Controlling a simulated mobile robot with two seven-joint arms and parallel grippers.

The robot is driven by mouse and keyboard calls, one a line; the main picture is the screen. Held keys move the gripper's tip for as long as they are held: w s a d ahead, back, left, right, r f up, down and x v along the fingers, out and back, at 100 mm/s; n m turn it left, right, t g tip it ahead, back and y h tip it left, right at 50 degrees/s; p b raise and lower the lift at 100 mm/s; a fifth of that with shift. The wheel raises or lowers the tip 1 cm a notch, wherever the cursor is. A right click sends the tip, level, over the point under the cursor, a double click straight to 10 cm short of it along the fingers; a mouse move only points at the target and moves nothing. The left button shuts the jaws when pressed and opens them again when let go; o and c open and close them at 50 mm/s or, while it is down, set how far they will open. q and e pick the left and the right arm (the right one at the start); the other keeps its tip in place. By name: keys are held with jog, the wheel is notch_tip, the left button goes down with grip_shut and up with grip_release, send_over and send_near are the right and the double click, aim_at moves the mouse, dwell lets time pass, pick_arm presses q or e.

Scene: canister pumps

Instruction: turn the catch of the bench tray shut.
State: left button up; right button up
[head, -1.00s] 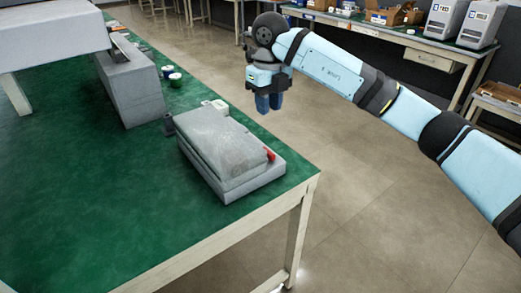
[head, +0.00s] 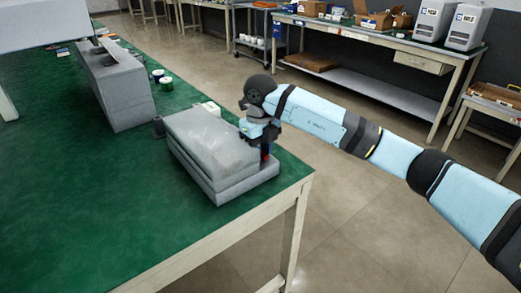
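The bench tray (head: 262,182) is a grey box with a grey lid (head: 208,142) resting down on it, near the right edge of the green bench. Its small red catch (head: 265,155) shows at the right end of the tray, just below my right gripper. My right gripper (head: 263,146) points down over that end, close against the catch. The fingers are mostly hidden by the hand, so I cannot tell whether they touch the catch or how far apart they are. My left gripper is not in view.
A taller grey block (head: 122,92) stands behind the tray, with small spools (head: 165,83) beside it. A small white part (head: 208,107) sits behind the tray. The green bench top (head: 70,190) is clear at left; open floor lies to the right.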

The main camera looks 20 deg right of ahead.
grip_shut()
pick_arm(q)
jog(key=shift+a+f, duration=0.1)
